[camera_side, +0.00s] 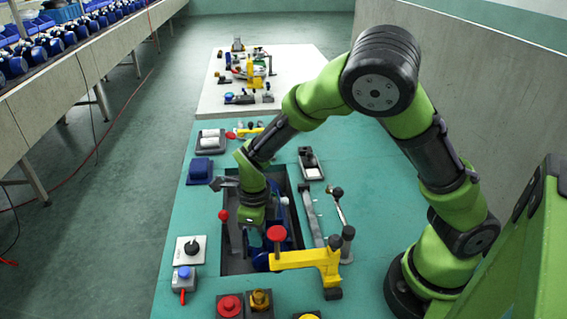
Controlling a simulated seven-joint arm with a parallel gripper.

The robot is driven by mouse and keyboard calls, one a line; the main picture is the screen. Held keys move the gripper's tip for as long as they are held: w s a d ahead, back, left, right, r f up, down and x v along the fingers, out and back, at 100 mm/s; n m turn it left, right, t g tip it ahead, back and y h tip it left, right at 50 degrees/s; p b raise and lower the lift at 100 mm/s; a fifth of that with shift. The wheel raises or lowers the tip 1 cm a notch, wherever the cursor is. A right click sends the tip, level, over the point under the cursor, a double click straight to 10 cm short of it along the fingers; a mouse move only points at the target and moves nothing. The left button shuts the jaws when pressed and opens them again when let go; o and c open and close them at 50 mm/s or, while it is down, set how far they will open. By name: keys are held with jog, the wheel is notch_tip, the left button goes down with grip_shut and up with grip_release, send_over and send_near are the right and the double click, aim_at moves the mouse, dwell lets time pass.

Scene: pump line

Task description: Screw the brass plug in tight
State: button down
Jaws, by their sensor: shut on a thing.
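My green gripper (251,226) reaches down into the dark recess in the teal bench, beside a blue pump body (274,232). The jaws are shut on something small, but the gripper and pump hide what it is. I cannot make out a brass plug or its threaded hole at the jaws. A brass-coloured piece (261,299) stands on a dark block at the front of the bench; I cannot tell whether it is the plug.
A yellow clamp (308,262) with a red knob (277,233) stands close to the right of my gripper. A red-knobbed lever (223,215) rises at its left. Switch boxes (190,249) lie at front left.

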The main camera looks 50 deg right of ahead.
jog(key=c, duration=1.2)
grip_release()
jog(key=shift+c, duration=0.2)
jog(key=shift+r, duration=2.25)
